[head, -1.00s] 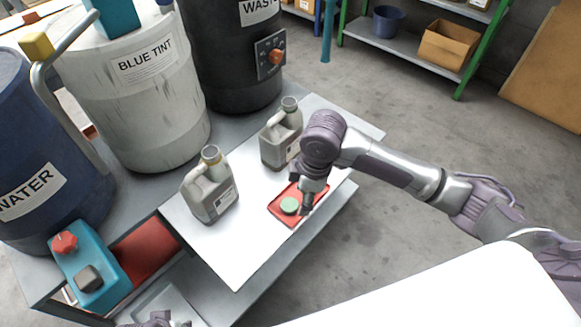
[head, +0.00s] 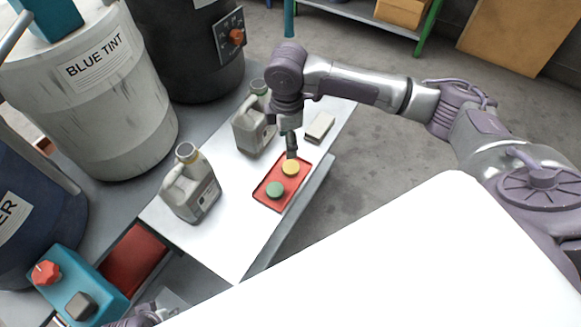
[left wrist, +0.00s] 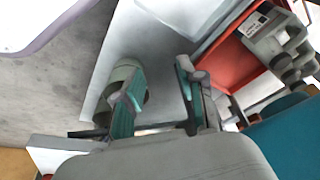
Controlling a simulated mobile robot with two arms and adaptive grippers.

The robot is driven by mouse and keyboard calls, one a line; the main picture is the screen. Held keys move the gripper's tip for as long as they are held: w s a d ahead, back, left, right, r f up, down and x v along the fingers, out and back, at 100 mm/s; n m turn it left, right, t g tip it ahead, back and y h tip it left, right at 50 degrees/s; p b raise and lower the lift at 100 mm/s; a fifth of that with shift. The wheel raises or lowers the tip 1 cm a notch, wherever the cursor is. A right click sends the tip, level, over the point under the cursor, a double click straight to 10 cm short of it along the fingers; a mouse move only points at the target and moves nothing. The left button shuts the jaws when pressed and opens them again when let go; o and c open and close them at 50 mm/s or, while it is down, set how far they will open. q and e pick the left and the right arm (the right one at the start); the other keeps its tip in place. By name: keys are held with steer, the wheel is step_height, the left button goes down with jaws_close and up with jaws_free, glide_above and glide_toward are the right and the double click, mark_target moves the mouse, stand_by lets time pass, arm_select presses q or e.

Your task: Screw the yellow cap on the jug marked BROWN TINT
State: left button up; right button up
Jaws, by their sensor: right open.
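The yellow cap (head: 290,167) lies on a small red tray (head: 267,200), beside a green cap (head: 275,190). My right gripper (head: 291,151) is open, its fingers pointing down just behind and above the yellow cap; I cannot tell whether they touch it. A grey jug with a yellowish neck (head: 190,187) stands upright and uncapped left of the tray. A second grey jug with a greenish neck (head: 252,130) stands behind, partly covered by my right arm. Their labels are too small to read. My left gripper (left wrist: 158,88) is open in the left wrist view, fingers apart.
A grey block (head: 320,127) lies right of my right gripper on the white tabletop (head: 232,240). Large drums, including BLUE TINT (head: 95,90), stand on the left. A teal box with a red knob (head: 70,285) is at lower left. Bare tabletop lies in front of the jugs.

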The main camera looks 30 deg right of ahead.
steer(key=b, duration=0.1)
glide_above(291, 167)
steer(key=f, duration=0.5)
steer(key=shift+a+f, duration=0.4)
arm_select(q)
step_height(291, 167, up, 6)
steer(key=shift+s+a, duration=0.15)
steer(key=shift+s, duration=0.3)
arm_select(e)
steer(key=shift+f, duration=0.2)
arm_select(q)
steer(key=shift+r, duration=0.1)
arm_select(e)
steer(key=f+b, duration=0.1)
steer(key=f, duration=0.1)
steer(key=shift+d+f+b, duration=0.3)
steer(key=shift+b, duration=0.05)
steer(key=shift+d+f+b, duration=0.1)
steer(key=shift+f+b, duration=0.3)
steer(key=shift+f, duration=0.95)
arm_select(q)
steer(key=shift+s+r+t, duration=0.3)
steer(key=shift+s+r, duration=0.1)
steer(key=shift+r, duration=0.05)
arm_select(e)
steer(key=shift+r, duration=0.1)
steer(key=c, duration=0.5)
